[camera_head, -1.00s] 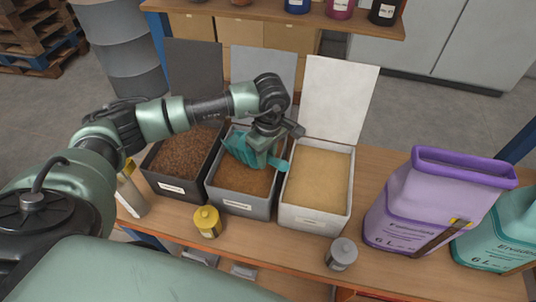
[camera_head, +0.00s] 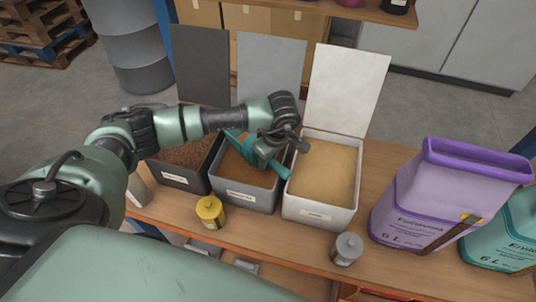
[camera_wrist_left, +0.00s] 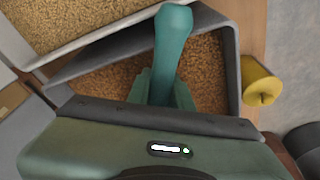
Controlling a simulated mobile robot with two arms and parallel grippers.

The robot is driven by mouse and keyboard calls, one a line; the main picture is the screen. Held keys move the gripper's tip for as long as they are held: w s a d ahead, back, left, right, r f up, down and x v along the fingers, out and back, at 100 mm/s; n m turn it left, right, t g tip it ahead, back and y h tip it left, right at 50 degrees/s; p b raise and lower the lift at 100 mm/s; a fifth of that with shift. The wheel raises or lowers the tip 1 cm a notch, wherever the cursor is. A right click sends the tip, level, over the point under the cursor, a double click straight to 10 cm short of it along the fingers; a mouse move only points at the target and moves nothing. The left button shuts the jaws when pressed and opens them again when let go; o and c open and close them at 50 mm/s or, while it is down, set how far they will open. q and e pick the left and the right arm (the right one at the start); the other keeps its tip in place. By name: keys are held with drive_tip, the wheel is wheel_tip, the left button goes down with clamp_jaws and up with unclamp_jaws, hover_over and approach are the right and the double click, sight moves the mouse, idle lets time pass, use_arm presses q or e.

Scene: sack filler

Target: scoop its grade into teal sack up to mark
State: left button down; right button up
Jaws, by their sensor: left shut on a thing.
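My left gripper (camera_head: 268,153) is shut on the handle of a teal scoop (camera_head: 235,142) over the middle grey bin (camera_head: 248,196) of brown granules. In the left wrist view the teal handle (camera_wrist_left: 174,45) sticks out between the fingers, above the granules. The scoop's bowl is mostly hidden by the gripper, so I cannot tell its load. The teal sack (camera_head: 500,240) stands open at the right edge, partly cut off and partly behind the purple sack (camera_head: 425,205). My right gripper is not in view.
A dark bin (camera_head: 180,178) of darker granules stands left; a white bin (camera_head: 318,214) of pale granules stands right. Their lids stand up behind. A yellow canister (camera_head: 210,211) and a grey canister (camera_head: 347,248) stand at the bench's front.

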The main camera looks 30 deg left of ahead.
use_arm(q)
drive_tip(key=shift+d+r+y, duration=0.3)
drive_tip(key=shift+d+r, duration=0.1)
drive_tip(key=shift+r, duration=0.1)
drive_tip(key=shift+t+y, duration=0.3)
drive_tip(key=shift+y, duration=0.2)
drive_tip(key=p+v, duration=0.1)
drive_tip(key=v, duration=0.1)
drive_tip(key=p+v, duration=0.1)
drive_tip(key=v, duration=0.1)
drive_tip(key=p+v, duration=0.1)
drive_tip(key=v, duration=0.1)
drive_tip(key=shift+w+a+r, duration=0.1)
drive_tip(key=shift+w+a, duration=0.2)
drive_tip(key=shift+a, duration=0.05)
drive_tip(key=shift+s+d+r+p, duration=0.1)
drive_tip(key=shift+d+r+p, duration=0.05)
drive_tip(key=shift+r+p, duration=0.5)
